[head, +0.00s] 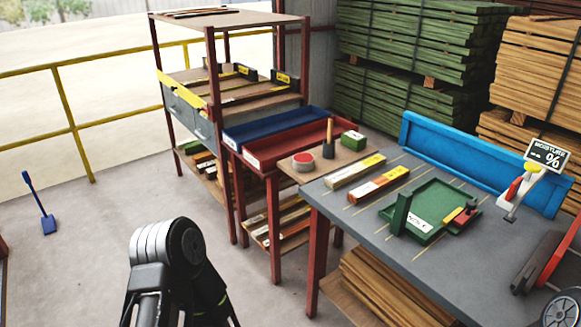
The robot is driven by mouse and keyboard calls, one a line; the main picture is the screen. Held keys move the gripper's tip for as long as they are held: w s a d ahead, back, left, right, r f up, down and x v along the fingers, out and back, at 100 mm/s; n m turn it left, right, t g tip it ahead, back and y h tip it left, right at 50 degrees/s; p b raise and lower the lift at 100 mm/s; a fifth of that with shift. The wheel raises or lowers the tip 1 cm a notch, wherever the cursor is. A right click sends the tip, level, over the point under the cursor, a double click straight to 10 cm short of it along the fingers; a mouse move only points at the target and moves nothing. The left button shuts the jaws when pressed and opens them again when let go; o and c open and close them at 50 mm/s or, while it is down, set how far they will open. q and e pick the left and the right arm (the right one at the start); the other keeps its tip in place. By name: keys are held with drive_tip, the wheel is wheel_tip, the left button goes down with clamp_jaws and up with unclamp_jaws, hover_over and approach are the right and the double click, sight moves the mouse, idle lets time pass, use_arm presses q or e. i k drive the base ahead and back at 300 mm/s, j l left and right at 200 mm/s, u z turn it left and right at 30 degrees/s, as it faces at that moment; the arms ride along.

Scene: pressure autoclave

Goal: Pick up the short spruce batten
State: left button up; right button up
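Two short battens lie side by side on the grey worktable (330,197), near its left end. One is a pale batten (345,175) with a yellow label at its right end. The other is an orange-brown batten (372,188) with white and yellow labels. The pale one looks like spruce, but the label text is too small to read. Part of my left arm shows at the bottom, left of the table and apart from the battens. Part of my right arm shows in the bottom right corner. Neither gripper's fingertips can be made out.
A green tray (459,190) lies right of the battens. A moisture meter sign (548,155) and a red-and-black item (553,257) are farther right. A blue trough (470,160) lines the back edge. Red (262,162) and blue bins stand left, before a shelf rack (208,75).

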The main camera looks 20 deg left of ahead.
sight(333, 180)
drive_tip(key=i+j+z, duration=0.1)
drive_tip(key=j+z, duration=0.15)
drive_tip(key=z, duration=0.25)
drive_tip(key=j+z, duration=0.25)
drive_tip(key=z, duration=0.2)
drive_tip(key=i+j+z, duration=0.1)
drive_tip(key=j+z, duration=0.2)
drive_tip(key=z, duration=0.2)
drive_tip(key=j+z, duration=0.1)
drive_tip(key=j, duration=0.35)
drive_tip(key=k+j+z, duration=0.1)
drive_tip(key=j, duration=0.3)
drive_tip(key=k+j, duration=0.1)
drive_tip(key=j, duration=0.3)
drive_tip(key=j+z, duration=0.15)
drive_tip(key=j, duration=0.3)
drive_tip(key=k+j+z, duration=0.1)
drive_tip(key=j, duration=0.3)
drive_tip(key=k, duration=0.05)
